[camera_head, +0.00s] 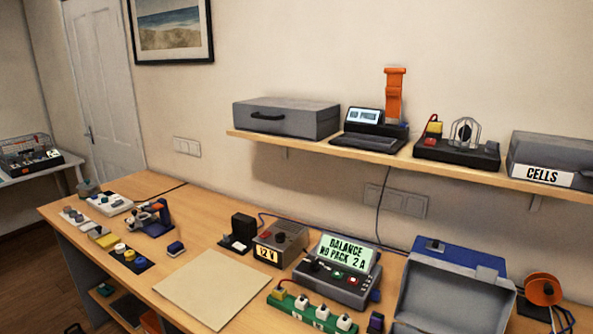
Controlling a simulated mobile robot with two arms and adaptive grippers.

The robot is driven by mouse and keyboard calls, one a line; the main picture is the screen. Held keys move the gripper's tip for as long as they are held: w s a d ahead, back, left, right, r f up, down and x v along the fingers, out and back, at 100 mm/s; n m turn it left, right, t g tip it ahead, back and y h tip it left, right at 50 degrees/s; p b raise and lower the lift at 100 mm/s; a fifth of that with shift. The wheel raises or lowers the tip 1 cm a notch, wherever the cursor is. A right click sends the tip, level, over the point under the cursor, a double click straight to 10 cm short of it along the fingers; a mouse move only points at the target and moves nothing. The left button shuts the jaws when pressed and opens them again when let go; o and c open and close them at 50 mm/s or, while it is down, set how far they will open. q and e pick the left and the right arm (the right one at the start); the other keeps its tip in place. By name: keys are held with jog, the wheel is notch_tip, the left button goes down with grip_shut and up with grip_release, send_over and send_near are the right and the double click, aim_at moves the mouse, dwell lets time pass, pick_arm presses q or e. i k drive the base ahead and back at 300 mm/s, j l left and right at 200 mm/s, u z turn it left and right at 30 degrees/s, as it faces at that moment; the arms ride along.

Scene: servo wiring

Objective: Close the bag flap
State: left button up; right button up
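The only bag-like thing is a grey and blue case (447,300) at the right front of the workbench, cut off by the bottom edge of the head view. A blue flap-like panel (452,254) with a small dark catch lies along its back upper edge. The grey part in front looks open and hollow, but I cannot tell how the flap is hinged. Neither of my grippers shows in the head view.
A charger with a lit "BALANCE NO PACK 2 A" screen (344,254) stands left of the case. A green strip with white knobs (313,312) lies in front. An orange spool (543,289) is at right. A shelf (375,155) hangs above. A beige mat (212,289) is bare.

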aim_at(436, 295)
jog(key=j+z, duration=0.2)
jog(key=z, duration=0.9)
jog(key=k+l, duration=0.05)
jog(key=l, duration=0.05)
